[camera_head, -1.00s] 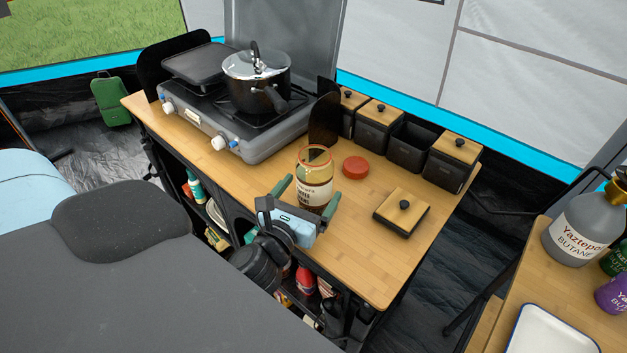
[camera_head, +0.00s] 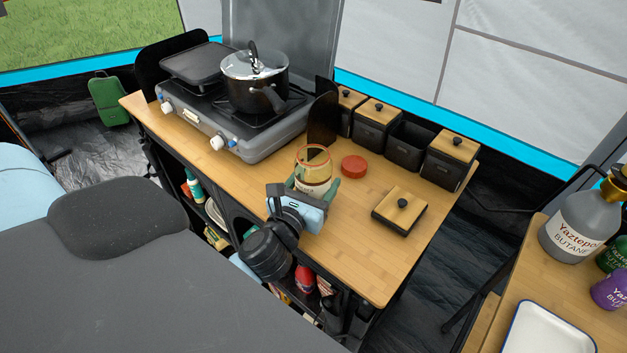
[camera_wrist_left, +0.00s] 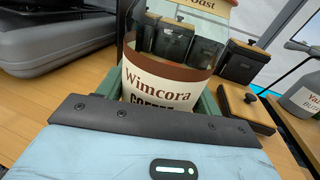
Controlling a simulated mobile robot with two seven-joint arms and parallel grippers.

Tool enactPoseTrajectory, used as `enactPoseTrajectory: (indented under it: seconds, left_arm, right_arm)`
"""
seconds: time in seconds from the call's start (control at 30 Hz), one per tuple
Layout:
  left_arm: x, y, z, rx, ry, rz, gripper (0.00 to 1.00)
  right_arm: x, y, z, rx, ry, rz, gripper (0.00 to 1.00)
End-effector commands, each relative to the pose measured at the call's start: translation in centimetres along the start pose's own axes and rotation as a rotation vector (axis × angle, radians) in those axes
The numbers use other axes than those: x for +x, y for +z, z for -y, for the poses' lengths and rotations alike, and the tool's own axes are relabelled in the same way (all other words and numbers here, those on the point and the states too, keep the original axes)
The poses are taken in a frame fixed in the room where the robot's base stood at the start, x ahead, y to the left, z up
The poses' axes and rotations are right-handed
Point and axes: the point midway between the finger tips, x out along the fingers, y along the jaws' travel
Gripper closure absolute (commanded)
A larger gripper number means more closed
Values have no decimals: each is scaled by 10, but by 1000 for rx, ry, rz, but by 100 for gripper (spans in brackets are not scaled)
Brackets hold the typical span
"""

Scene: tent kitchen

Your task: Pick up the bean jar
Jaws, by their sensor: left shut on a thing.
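The bean jar (camera_head: 314,161) is an open clear glass jar with a cream and brown label. It stands upright on the wooden counter beside its red lid (camera_head: 354,166). In the left wrist view the jar (camera_wrist_left: 165,78) fills the space ahead, and its label reads "Wimcora COFFEE". My left gripper (camera_head: 314,186) is shut on the jar, with one green finger on each side of it. I cannot tell whether its base has left the counter. My right gripper is in neither view.
A camping stove (camera_head: 235,120) with a lidded pot (camera_head: 254,82) is left of the jar. Several black canisters line the back, and a wooden lid with a knob (camera_head: 400,208) lies to the right. The counter's front right is clear. A second table (camera_head: 500,290) holds bottles and a tray.

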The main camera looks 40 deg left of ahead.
Motion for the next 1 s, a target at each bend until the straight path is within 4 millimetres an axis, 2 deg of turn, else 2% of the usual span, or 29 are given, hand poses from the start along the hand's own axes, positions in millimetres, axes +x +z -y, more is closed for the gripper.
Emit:
enactPoseTrajectory:
  seconds: [0.33,0.63,0.7,1.0]
  left_arm:
    - [0,8,0,0,-1,5,67]
    - [-2,42,1,-1,-2,7,67]
    - [-18,36,4,-2,-2,-2,67]
    - [-95,40,19,-2,-1,-8,67]
  right_arm:
    - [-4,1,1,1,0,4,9]
    - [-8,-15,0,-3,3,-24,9]
    - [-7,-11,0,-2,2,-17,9]
    - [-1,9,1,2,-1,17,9]
